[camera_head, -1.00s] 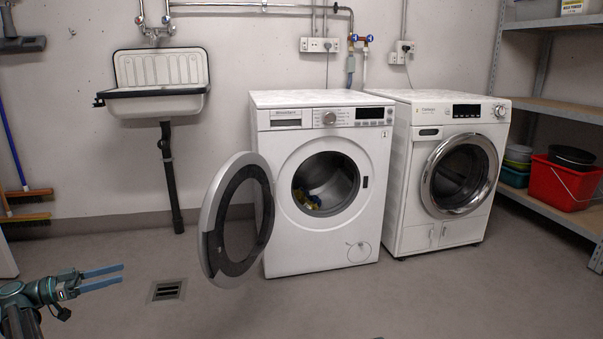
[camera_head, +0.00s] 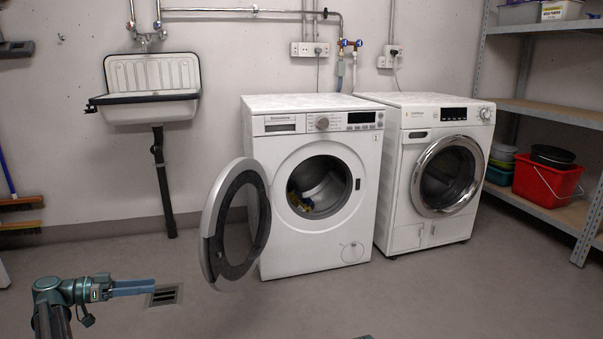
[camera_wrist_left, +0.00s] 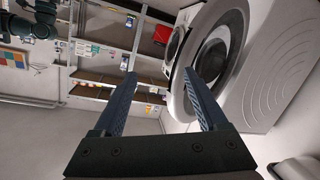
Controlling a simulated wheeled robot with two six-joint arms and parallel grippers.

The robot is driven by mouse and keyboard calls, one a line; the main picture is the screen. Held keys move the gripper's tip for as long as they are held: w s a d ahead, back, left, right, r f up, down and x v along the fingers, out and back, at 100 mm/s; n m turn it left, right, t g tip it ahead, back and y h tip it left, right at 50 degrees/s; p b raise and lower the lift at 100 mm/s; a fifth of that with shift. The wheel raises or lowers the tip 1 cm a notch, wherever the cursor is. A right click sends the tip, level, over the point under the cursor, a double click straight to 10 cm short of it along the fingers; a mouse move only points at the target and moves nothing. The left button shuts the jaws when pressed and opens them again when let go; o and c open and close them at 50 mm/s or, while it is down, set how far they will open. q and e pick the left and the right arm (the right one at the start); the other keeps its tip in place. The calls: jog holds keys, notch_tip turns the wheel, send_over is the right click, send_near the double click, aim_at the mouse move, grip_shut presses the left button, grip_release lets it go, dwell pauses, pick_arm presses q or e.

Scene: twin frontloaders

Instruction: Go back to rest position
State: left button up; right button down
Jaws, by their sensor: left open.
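My left gripper (camera_head: 152,287) is at the lower left in the head view, held out level above the floor, in front of the open washer door and apart from it. In the left wrist view its two blue fingers (camera_wrist_left: 160,75) are spread with nothing between them. A small bluish tip at the bottom edge of the head view may be part of my right arm; its jaws do not show clearly. The left washing machine (camera_head: 318,255) has its round door (camera_head: 212,262) swung wide open to the left. Yellow and dark items (camera_head: 298,203) lie in its drum.
A second washing machine (camera_head: 405,235) with a shut door stands to the right. A shelf rack (camera_head: 550,112) with a red bucket (camera_head: 545,185) is at the far right. A wall sink (camera_head: 150,110) hangs at the left. The floor in front, with a drain (camera_head: 165,296), is clear.

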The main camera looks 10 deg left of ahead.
pick_arm(q)
jog(key=d+f+n+g+y+p, duration=0.3)
jog(key=d+g+p, duration=0.5)
jog(key=d, duration=2)
jog(key=s+d+r+g+y+p, duration=0.1)
jog(key=s+d+r+y+p, duration=0.2)
jog(key=s+d+y+p, duration=0.5)
jog(key=s+d+r+y+p, duration=0.2)
jog(key=s+d+y+p, duration=0.15)
jog(key=s+d, duration=0.45)
notch_tip(320, 180, up, 38)
jog(key=w+d+p, duration=0.1)
jog(key=p, duration=3.6)
jog(key=shift+w+d, duration=0.2)
jog(key=shift+f, duration=0.15)
